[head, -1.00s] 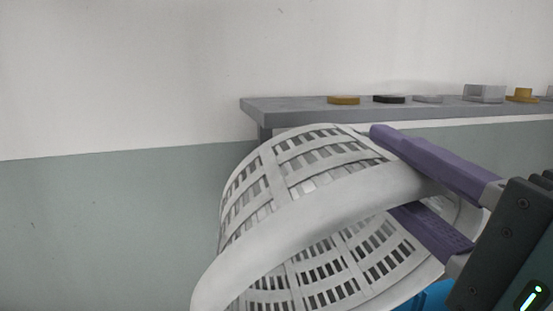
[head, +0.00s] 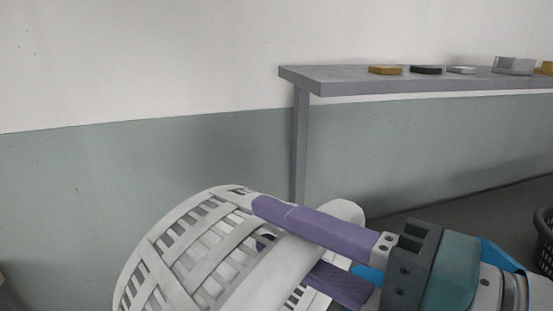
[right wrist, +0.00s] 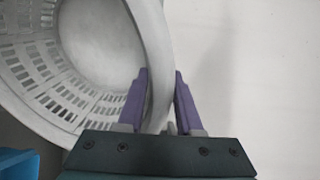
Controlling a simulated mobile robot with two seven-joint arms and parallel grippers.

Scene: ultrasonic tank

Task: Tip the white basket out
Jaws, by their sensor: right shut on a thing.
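The white slotted basket (head: 190,255) is tilted on its side at the bottom of the head view, its lower part cut off by the frame. My right gripper (head: 284,238), with purple fingers, is shut on its rim, one finger on each side of the wall. In the right wrist view, the basket (right wrist: 95,45) shows its mouth and bare inner bottom; the fingers (right wrist: 160,76) pinch the rim. The inside that shows there looks empty, but part is out of frame. A small dark patch shows through the slots in the head view. My left gripper is not in view.
A grey wall table (head: 400,87) at the back right bears several small yellow, black and grey pieces. A dark basket (head: 544,240) stands at the right edge. A blue thing (right wrist: 18,163) shows at the wrist view's lower left. The floor beneath the table looks clear.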

